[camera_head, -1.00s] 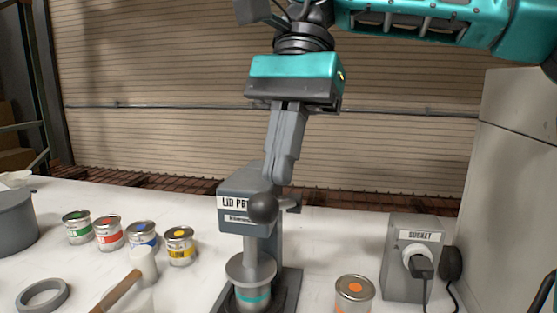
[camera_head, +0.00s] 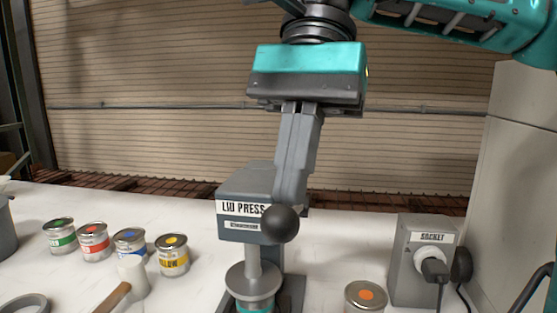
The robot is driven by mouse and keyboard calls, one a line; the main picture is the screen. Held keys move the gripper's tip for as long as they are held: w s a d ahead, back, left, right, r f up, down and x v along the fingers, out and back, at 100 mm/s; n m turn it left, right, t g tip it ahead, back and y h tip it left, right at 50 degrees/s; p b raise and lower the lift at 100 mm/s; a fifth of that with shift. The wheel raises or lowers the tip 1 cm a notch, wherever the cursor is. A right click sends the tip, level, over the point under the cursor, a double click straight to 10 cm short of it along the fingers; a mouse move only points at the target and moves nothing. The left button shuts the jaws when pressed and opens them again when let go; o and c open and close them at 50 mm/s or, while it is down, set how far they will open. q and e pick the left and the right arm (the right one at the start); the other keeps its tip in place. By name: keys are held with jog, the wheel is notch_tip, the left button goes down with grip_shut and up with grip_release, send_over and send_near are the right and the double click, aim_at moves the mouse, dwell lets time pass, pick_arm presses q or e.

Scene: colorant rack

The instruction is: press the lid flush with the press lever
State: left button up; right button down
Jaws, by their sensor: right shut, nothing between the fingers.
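The grey lid press (camera_head: 241,191) stands on the white table, labelled LID PRESS. Its lever ends in a black ball knob (camera_head: 280,224) at the front. Its round press plate (camera_head: 252,280) rests on or just above a can with a teal band (camera_head: 256,307); I cannot tell whether they touch, and the can's lid is hidden under the plate. My right gripper (camera_head: 291,208) points down from above with its fingers shut and empty. Its fingertips are at the knob, partly hidden by it; contact cannot be told. My left gripper is not in view.
Green (camera_head: 60,237), red (camera_head: 93,242), blue (camera_head: 130,246) and yellow (camera_head: 173,256) cans stand at left. A mallet (camera_head: 130,276) lies before them. An orange-marked can (camera_head: 365,297) and a grey socket box (camera_head: 410,261) with a plugged cable are at right.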

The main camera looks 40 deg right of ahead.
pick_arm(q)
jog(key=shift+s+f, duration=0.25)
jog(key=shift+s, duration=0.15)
pick_arm(e)
jog(key=shift+s+f, duration=0.1)
jog(key=shift+f, duration=0.25)
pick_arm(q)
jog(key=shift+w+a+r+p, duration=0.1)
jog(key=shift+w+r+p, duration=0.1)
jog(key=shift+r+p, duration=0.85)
pick_arm(e)
jog(key=v, duration=1.3)
jog(key=shift+r, duration=0.25)
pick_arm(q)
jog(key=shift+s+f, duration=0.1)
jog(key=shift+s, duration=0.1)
pick_arm(e)
jog(key=shift+a, duration=0.1)
